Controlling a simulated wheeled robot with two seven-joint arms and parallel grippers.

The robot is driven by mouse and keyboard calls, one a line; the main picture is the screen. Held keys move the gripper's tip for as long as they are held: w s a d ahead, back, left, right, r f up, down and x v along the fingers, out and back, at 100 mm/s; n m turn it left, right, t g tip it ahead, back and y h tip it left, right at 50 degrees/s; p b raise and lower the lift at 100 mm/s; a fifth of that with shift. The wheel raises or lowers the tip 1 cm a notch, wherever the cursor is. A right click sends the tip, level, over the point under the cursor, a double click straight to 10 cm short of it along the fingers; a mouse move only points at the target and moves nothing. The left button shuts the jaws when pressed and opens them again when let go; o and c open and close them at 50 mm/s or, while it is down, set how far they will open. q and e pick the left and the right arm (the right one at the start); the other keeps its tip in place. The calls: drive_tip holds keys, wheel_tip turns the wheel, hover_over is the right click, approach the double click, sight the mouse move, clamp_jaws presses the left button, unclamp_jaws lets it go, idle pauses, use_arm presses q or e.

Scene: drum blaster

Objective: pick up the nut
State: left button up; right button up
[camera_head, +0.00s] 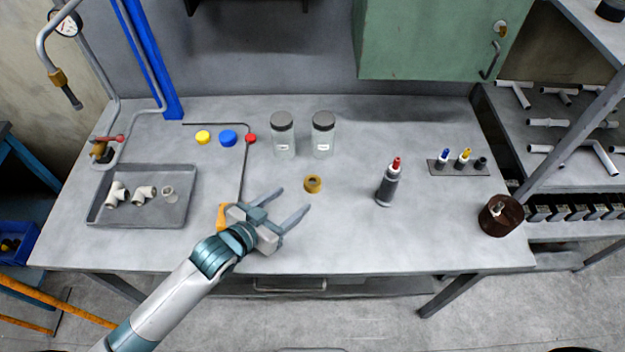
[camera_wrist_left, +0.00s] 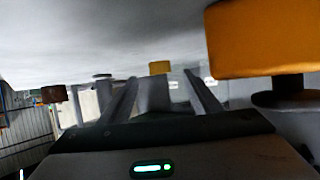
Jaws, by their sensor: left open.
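The nut (camera_head: 313,183) is a small brass-coloured ring lying flat on the grey table, near its middle. My left gripper (camera_head: 295,199) is open and empty, low over the table. Its two fingers point toward the nut, which sits just beyond the fingertips and apart from them. In the left wrist view, the nut (camera_wrist_left: 160,67) appears as a small gold block, between and beyond the two fingers (camera_wrist_left: 161,78). My right gripper is in neither view.
An orange-handled tool (camera_head: 222,214) lies close beside my left gripper. Two lidded jars (camera_head: 283,140) (camera_head: 323,140) stand behind the nut. A red-tipped bottle (camera_head: 388,184) stands to its right. A tray (camera_head: 107,222) with white fittings is at left. A brown pot (camera_head: 500,217) is at right.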

sight(309, 185)
use_arm(q)
drive_tip(key=x, duration=0.3)
drive_tip(key=shift+w+d+p, duration=0.2)
drive_tip(key=shift+w+p, duration=0.05)
drive_tip(key=shift+p, duration=0.05)
drive_tip(key=shift+f, duration=0.1)
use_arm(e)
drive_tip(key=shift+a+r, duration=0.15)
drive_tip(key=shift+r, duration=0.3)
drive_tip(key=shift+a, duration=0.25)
use_arm(q)
drive_tip(key=shift+w+d, duration=0.25)
drive_tip(key=shift+w, duration=0.1)
drive_tip(key=w+d+p, duration=0.2)
drive_tip(key=w, duration=0.1)
drive_tip(key=shift+d+f, duration=0.1)
drive_tip(key=shift+w+d+f, duration=0.25)
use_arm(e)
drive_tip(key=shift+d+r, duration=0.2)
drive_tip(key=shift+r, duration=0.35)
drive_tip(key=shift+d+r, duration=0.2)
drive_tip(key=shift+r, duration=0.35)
use_arm(q)
drive_tip(key=shift+c, duration=0.5)
drive_tip(key=c, duration=1)
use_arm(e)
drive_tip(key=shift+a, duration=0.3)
